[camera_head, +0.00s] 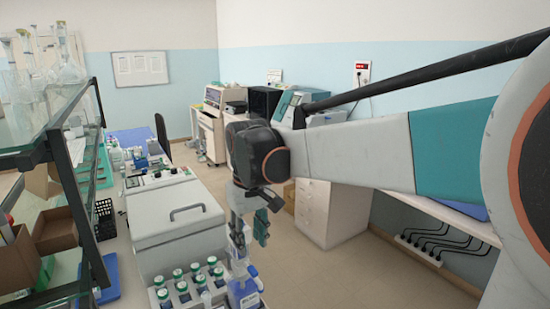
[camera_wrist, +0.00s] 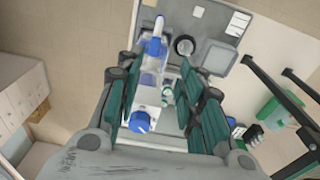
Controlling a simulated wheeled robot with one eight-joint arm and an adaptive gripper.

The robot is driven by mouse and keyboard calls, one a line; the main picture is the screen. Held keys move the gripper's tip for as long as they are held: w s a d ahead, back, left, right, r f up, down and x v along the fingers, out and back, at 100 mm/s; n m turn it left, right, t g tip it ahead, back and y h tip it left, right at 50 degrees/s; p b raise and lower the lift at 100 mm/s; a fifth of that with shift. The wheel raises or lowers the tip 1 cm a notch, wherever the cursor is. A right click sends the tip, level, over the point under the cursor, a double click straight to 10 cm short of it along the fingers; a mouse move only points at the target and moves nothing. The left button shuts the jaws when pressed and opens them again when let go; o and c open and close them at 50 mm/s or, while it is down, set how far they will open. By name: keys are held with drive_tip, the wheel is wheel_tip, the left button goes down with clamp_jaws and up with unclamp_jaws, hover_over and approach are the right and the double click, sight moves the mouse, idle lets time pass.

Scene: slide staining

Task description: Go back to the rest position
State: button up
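My gripper (camera_head: 248,238) hangs downward from my arm, above the near end of the left bench, in the head view. A white bottle with a blue label (camera_head: 245,290) stands just below the gripper in the head view. In the wrist view, white bottle shapes with a blue cap (camera_wrist: 140,122) show between the fingers, with no clear contact. I cannot tell how far below the fingertips they are.
A rack of green-capped bottles (camera_head: 185,296) stands left of the gripper. Behind it is a grey lidded machine (camera_head: 175,225). A glass shelf (camera_head: 45,135) with flasks rises at the left. White drawers (camera_head: 330,212) stand beyond my arm. Open floor (camera_head: 285,262) lies right of the bench.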

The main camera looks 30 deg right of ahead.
drive_tip(key=s+a+f+t+b, duration=0.3)
drive_tip(key=s+f+b, duration=0.2)
drive_tip(key=s+f, duration=0.2)
drive_tip(key=s+a+f+t+b, duration=0.3)
drive_tip(key=s+f+b, duration=0.2)
drive_tip(key=s+f, duration=0.2)
drive_tip(key=shift+s+a+f, duration=0.2)
drive_tip(key=shift+f, duration=0.25)
idle(0.7)
